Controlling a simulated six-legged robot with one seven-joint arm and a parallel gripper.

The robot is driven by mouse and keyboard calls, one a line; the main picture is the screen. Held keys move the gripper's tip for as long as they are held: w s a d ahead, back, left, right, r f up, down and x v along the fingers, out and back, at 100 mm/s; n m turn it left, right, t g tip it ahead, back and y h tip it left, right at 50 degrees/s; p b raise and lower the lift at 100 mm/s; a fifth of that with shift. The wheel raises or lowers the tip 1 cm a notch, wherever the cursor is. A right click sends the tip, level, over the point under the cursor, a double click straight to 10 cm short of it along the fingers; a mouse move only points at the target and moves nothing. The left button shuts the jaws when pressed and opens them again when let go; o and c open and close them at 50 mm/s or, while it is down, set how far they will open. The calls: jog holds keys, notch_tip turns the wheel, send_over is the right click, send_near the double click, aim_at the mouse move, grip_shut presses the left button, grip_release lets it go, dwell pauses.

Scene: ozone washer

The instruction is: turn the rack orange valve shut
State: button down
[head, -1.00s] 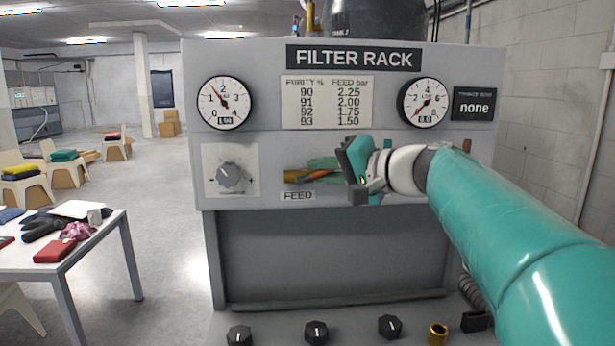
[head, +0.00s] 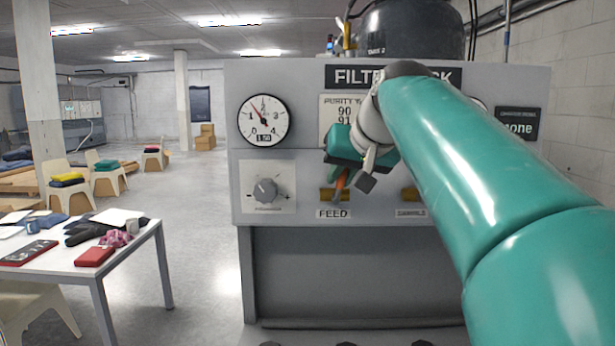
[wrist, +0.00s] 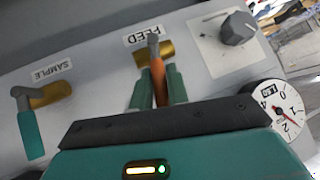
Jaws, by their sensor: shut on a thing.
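The orange valve handle (head: 340,182) is on the filter rack's front, just above the FEED label (head: 333,214). In the head view it stands nearly upright, leaning slightly right, with its upper part hidden by my gripper (head: 345,160). In the wrist view the orange handle (wrist: 157,82) lies between the two teal fingers of my gripper (wrist: 160,90), which are shut on it. Its grey pivot end and brass body (wrist: 153,51) show beyond the fingertips.
The SAMPLE valve (wrist: 45,95) with a teal handle is beside it. A grey knob (head: 266,190) and a round gauge (head: 263,121) are left of the FEED valve. My arm hides the rack's right gauge. A cluttered white table (head: 140,247) stands at left.

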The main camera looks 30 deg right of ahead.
jog(key=shift+w+a+r+n+g+h, duration=0.1)
jog(key=shift+w+a+n+g+h, duration=0.2)
jog(key=shift+a+n+g+h, duration=0.35)
jog(key=shift+d, duration=0.15)
jog(key=c, duration=1.4)
grip_release()
jog(key=shift+o, duration=0.2)
jog(key=v, duration=1.3)
jog(key=shift+s+a+r, duration=0.2)
jog(key=shift+a+r, duration=0.05)
jog(key=shift+a, duration=0.05)
